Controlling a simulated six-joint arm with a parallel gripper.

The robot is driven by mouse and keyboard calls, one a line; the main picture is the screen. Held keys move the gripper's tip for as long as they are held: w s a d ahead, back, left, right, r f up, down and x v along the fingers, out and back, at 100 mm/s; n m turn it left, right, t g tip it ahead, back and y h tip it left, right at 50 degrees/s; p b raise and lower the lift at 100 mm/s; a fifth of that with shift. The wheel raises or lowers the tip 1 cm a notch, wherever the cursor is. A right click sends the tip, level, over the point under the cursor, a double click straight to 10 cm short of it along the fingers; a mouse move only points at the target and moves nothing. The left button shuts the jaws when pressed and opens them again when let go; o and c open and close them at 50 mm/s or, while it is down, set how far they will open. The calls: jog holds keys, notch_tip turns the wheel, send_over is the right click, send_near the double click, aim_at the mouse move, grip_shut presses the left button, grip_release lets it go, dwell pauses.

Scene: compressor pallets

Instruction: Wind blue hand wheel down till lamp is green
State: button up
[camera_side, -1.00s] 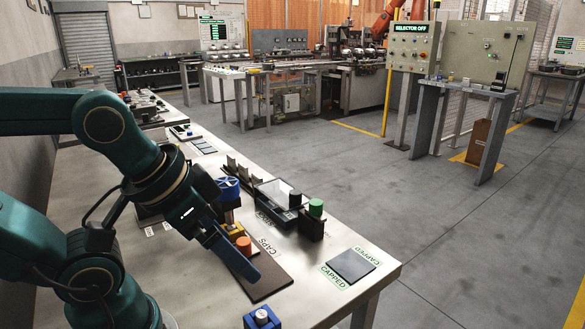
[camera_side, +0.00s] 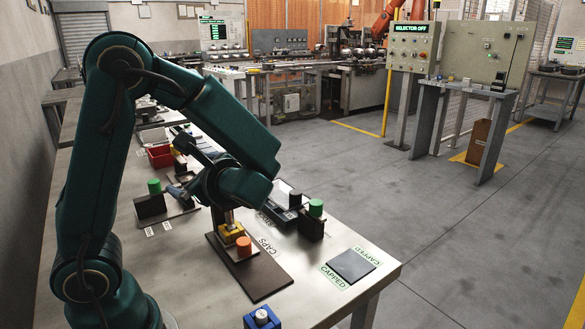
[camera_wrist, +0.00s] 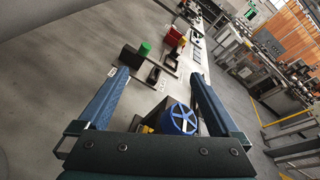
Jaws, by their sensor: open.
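The blue hand wheel (camera_wrist: 179,119), with spokes, shows in the wrist view between my two fingers, low in the picture and closer to the right one. My gripper (camera_wrist: 158,74) is open and empty, its fingers wide apart. I cannot tell whether it touches the wheel. In the side view my arm hides the wheel; only its post shows under my wrist, above a yellow block (camera_side: 231,234). My fingers point away to the left there. I cannot make out a lit lamp beside the wheel.
Green-topped dark blocks stand left (camera_side: 155,187) and right (camera_side: 316,208). A red bin (camera_side: 160,156) lies behind.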

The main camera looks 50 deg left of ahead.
jog(key=w+f+m+t+y, duration=0.1)
jog(key=w+m, duration=0.1)
jog(key=w+f+m+t+y, duration=0.1)
jog(key=w+f+m, duration=0.1)
jog(key=m, duration=0.1)
jog(key=w+f+m+t+y, duration=0.1)
jog(key=w+m+t, duration=0.1)
jog(key=shift+w+d+f, duration=0.1)
jog(key=shift+w+f, duration=0.1)
jog(key=shift+w, duration=0.15)
jog(key=shift+f+m, duration=0.5)
jog(key=shift+w+a, duration=0.2)
jog(key=shift+a, duration=1)
jog(key=shift+w+a, duration=0.15)
jog(key=shift+a, duration=1.05)
jog(key=c, duration=1.4)
